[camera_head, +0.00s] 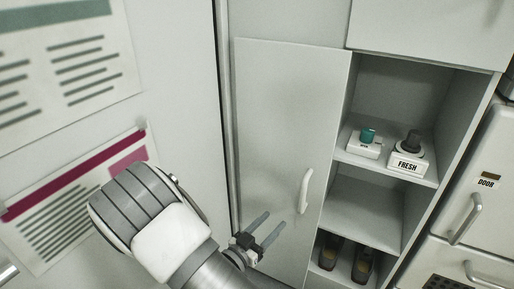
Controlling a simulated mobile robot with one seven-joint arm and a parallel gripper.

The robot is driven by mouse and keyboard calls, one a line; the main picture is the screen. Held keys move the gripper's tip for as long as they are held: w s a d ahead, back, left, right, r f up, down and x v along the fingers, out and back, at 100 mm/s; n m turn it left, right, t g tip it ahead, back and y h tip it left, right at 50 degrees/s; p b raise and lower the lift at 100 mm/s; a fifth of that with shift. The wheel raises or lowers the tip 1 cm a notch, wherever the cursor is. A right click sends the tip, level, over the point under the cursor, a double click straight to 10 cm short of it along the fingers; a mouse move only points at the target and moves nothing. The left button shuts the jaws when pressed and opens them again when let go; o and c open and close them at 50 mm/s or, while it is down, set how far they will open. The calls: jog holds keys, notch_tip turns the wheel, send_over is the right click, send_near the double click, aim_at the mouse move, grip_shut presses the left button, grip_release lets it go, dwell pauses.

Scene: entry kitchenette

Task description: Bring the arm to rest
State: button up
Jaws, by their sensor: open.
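My gripper (265,229) is in the lower middle of the head view, at the end of my white and grey arm. Its two dark fingers are apart, with nothing between them. It is in front of the lower part of an open cabinet door (277,120), left of and below the door's pale handle (305,190). Whether the fingers touch the door cannot be told from this view.
The open cabinet has shelves (362,217). Its upper shelf holds a box with a teal knob (364,146) and a dark-topped item labelled FRESH (407,161). Shoes (361,265) stand at the bottom. A unit labelled DOOR (476,215) is at right, posters (62,68) at left.

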jog(key=w+a+r+g+y, duration=0.2)
jog(key=w+a+r+y, duration=0.2)
jog(key=w+y, duration=0.3)
notch_tip(320, 180, up, 8)
jog(key=s+a+r+n+g+y, duration=0.1)
jog(key=s+a+n+y, duration=0.15)
jog(key=y, duration=0.35)
jog(key=s+d+r+n+g+y, duration=0.2)
jog(key=s+d+r+n, duration=0.25)
jog(key=s+r, duration=0.45)
jog(key=s+d+r+n+g+h, duration=0.1)
jog(key=s+d+h, duration=0.1)
jog(key=s+d, duration=0.45)
jog(key=s+d+n+g+h, duration=0.1)
jog(key=s+d, duration=0.2)
jog(key=s, duration=0.7)
notch_tip(320, 180, up, 20)
jog(key=p, duration=2)
jog(key=shift+w+r+g+p, duration=0.2)
jog(key=shift+w+g+p, duration=0.1)
jog(key=shift+a, duration=0.25)
